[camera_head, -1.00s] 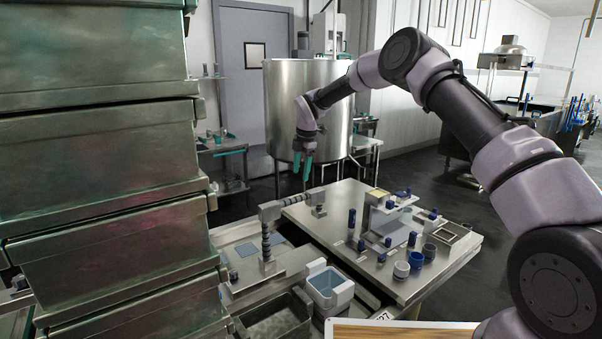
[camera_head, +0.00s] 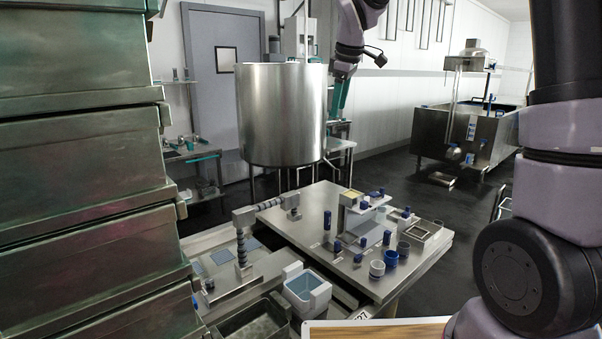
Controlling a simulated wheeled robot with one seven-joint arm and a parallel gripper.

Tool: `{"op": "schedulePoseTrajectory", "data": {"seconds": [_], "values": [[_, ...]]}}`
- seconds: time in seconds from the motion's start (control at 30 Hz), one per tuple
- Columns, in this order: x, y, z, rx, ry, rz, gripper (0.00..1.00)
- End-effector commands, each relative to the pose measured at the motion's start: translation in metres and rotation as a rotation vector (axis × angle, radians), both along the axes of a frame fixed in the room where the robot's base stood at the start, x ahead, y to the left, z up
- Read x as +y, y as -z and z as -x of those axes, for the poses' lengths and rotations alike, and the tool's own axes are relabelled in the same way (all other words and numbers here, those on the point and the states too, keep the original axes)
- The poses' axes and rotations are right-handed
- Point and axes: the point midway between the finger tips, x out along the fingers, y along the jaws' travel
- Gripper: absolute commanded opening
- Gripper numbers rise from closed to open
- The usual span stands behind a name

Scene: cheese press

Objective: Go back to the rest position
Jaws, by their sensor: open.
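My gripper (camera_head: 339,98) hangs at the upper middle of the head view, fingers pointing down, with its teal fingers open. Nothing shows between the fingers. It is high above the far side of the steel table (camera_head: 405,285), in front of the white wall and just right of the large steel vat (camera_head: 282,115). The upper part of my arm runs out of the top of the picture. My arm's lower links fill the right edge.
Stacked metal boxes (camera_head: 85,160) fill the left side. The table holds a small press (camera_head: 358,220), several blue-and-white cups (camera_head: 377,268) and a square frame (camera_head: 423,230). A white tub (camera_head: 307,291) stands in front. A steel tank (camera_head: 465,130) is at the back right.

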Motion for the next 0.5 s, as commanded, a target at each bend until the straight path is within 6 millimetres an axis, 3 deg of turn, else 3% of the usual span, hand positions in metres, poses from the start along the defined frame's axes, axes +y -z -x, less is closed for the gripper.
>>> {"op": "schedulePoseTrajectory", "data": {"seconds": [0.03,0.2,0.5], "values": [[-0.014,-0.012,0.017,-0.011,0.074,-0.025,0.59],[-0.053,-0.035,0.071,-0.026,0.337,-0.136,0.59],[-0.109,-0.048,0.171,-0.047,0.79,-0.379,0.59]]}}
